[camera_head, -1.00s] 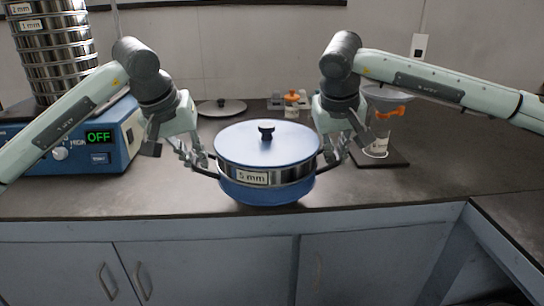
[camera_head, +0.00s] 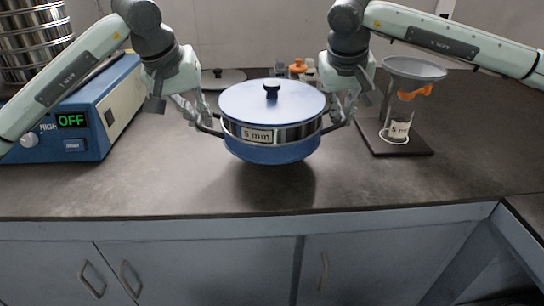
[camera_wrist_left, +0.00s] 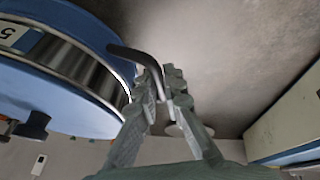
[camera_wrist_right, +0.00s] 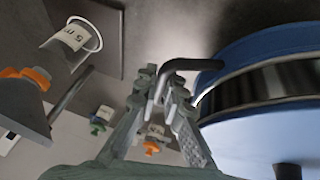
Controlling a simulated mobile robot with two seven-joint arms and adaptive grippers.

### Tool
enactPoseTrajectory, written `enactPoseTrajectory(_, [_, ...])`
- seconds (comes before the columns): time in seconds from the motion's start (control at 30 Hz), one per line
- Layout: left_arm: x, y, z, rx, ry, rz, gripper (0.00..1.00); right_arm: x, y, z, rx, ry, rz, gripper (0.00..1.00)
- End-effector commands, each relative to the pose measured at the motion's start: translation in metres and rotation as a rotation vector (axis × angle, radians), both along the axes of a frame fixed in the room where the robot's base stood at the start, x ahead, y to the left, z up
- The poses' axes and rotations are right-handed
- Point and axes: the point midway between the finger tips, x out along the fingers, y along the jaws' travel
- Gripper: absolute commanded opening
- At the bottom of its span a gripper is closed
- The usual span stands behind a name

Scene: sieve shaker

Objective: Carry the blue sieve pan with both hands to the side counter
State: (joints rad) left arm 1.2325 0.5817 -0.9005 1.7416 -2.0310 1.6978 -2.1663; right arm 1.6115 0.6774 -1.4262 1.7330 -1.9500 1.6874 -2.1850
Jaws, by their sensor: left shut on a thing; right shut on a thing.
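The blue sieve pan (camera_head: 268,152) has a steel band labelled "5 mm" and a blue lid with a black knob. It hangs level above the dark counter, with its shadow on the counter below. My left gripper (camera_head: 207,122) is shut on the pan's left black handle, which shows between its fingers in the left wrist view (camera_wrist_left: 160,85). My right gripper (camera_head: 343,117) is shut on the right black handle, seen in the right wrist view (camera_wrist_right: 165,85). The side counter (camera_head: 526,210) shows at the right edge, only partly in view.
A blue shaker base (camera_head: 95,110) reading "OFF" stands at left with a stack of steel sieves (camera_head: 30,40). A funnel stand (camera_head: 412,72) with a labelled beaker is to the right. A round lid (camera_head: 222,78) and small bottles (camera_head: 298,68) lie behind. The front counter is clear.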

Motion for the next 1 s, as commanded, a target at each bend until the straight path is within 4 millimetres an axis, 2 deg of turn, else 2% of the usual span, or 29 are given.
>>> enactPoseTrajectory(0.37, [0.000, 0.000, -0.011, -0.001, -0.002, 0.000, 0.00, 0.000, 0.000, -0.011, 0.001, -0.002, 0.001, 0.00])
enactPoseTrajectory(0.9, [0.000, 0.000, -0.051, -0.001, -0.002, 0.000, 0.00, 0.000, 0.000, -0.051, 0.001, -0.002, 0.000, 0.00])
enactPoseTrajectory(0.93, [0.000, 0.000, -0.050, 0.000, -0.001, 0.000, 0.10, 0.000, 0.000, -0.050, 0.000, -0.001, 0.000, 0.10])
enactPoseTrajectory(1.0, [0.000, 0.000, -0.047, 0.000, 0.000, 0.000, 0.19, 0.000, 0.000, -0.047, 0.000, 0.000, 0.000, 0.18])
